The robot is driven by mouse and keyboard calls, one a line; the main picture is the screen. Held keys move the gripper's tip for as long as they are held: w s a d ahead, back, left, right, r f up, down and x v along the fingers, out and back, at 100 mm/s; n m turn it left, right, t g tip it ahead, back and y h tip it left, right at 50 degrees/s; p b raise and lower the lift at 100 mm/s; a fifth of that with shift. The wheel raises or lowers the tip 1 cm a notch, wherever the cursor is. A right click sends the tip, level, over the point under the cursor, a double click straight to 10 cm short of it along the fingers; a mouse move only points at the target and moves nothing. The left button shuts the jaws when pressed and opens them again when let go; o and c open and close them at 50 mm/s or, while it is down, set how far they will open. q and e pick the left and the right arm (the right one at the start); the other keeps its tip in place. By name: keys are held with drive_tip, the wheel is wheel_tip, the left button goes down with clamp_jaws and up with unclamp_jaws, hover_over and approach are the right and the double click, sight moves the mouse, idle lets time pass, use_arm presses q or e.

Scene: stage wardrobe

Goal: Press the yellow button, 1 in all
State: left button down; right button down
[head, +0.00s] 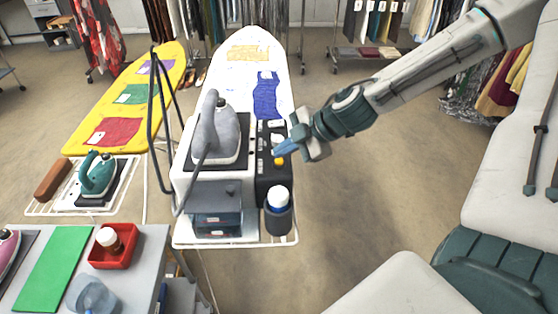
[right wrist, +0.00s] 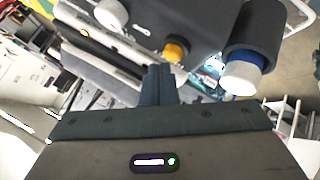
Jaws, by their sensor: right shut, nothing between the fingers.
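The yellow button (head: 279,161) is a small round knob on the dark control box (head: 262,185) beside the steam iron station. It also shows in the right wrist view as a yellow-orange knob (right wrist: 176,51), just beyond my fingertips. My right gripper (head: 280,149) reaches in from the right and is shut and empty. In the right wrist view its closed fingers (right wrist: 158,72) point toward the box, a little left of the button. I cannot tell whether they touch anything. My left gripper is not in view.
A white-capped bottle (head: 278,198) sits in a holder below the button. A grey iron (head: 218,135) stands left of the box. The white ironing board (head: 245,60) extends behind. Open floor (head: 380,180) lies to the right.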

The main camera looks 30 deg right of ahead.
drive_tip(key=shift+f+b, duration=0.45)
drive_tip(key=shift+f, duration=0.1)
idle(0.6)
drive_tip(key=shift+r, duration=0.15)
drive_tip(key=shift+r+p, duration=0.8)
drive_tip(key=shift+p, duration=0.1)
wheel_tip(320, 180, up, 5)
drive_tip(key=p, duration=0.5)
idle(0.7)
